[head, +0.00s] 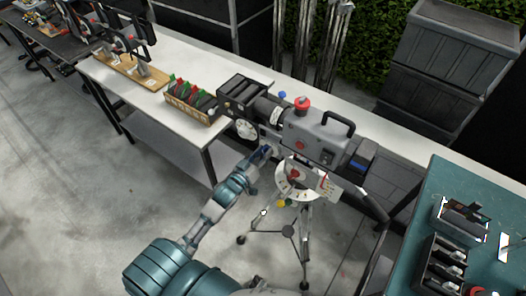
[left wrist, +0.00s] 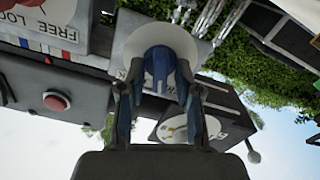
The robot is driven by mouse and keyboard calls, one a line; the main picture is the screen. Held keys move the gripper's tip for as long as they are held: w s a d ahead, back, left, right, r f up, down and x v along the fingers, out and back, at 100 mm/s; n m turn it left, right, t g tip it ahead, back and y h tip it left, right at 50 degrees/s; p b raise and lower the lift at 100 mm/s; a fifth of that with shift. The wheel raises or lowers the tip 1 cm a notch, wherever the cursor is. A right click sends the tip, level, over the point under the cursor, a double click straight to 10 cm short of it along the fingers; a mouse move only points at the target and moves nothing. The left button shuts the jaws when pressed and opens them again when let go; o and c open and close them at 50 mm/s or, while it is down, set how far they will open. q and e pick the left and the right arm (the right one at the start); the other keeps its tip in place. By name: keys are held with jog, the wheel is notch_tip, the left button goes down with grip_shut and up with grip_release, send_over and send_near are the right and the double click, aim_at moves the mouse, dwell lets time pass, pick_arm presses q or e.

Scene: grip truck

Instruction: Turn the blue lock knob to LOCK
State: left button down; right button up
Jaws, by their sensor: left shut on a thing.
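My left gripper (head: 265,152) reaches in from the left to the near side of the grey camera (head: 320,135) on its tripod. In the left wrist view, the gripper (left wrist: 159,88) is shut on the blue lock knob (left wrist: 158,66), with one finger on each side. The knob stands in front of a round pale housing. A plate lettered FREE and LOCK (left wrist: 50,34) with coloured marks shows at the upper left of the wrist view. The knob's pointing direction cannot be told. In the head view, the hand mostly hides the knob. My right gripper is not in view.
A white table (head: 180,60) stands behind, and a teal table (head: 440,195) at right.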

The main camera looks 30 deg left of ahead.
pick_arm(q)
jog(key=m+p, duration=0.3)
jog(key=m, duration=0.1)
jog(key=shift+r, duration=0.15)
jog(key=m+p, duration=0.1)
jog(key=m, duration=0.2)
jog(key=shift+d+m+p, duration=0.1)
jog(key=shift+m+p, duration=0.2)
jog(key=shift+p, duration=0.05)
jog(key=shift+f+m+p, duration=0.2)
jog(key=shift+m+p, duration=0.2)
jog(key=shift+m, duration=0.6)
jog(key=c, duration=1.2)
grip_release()
jog(key=shift+o, duration=0.2)
jog(key=s, duration=1.2)
jog(key=shift+a, duration=0.45)
